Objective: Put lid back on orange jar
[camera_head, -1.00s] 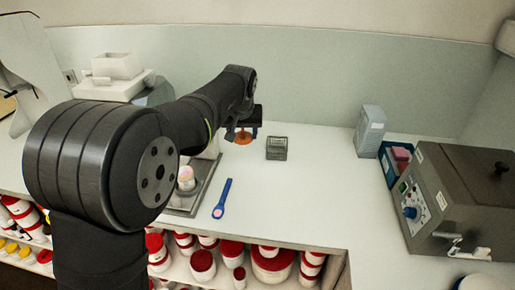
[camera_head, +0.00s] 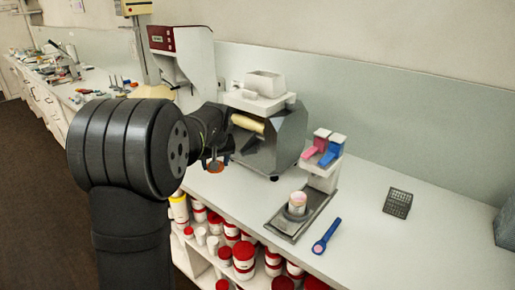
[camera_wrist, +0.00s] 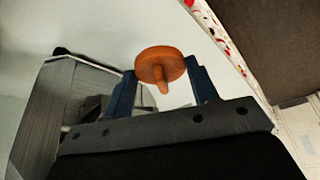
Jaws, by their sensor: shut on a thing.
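My gripper (camera_wrist: 164,82) is shut on an orange lid (camera_wrist: 160,66), a round disc with a short stem pointing back between the blue fingers. In the head view, the lid (camera_head: 215,166) hangs under my gripper (camera_head: 213,157), to the left of the grey mill and near the bench's front edge. It appears held above the bench, though the exact height is hard to judge. I cannot make out an orange jar in either current view; my arm hides part of the bench to the left.
The grey mill (camera_head: 273,142) stands right of my gripper. Red-lidded tubs (camera_head: 243,256) fill the shelf below.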

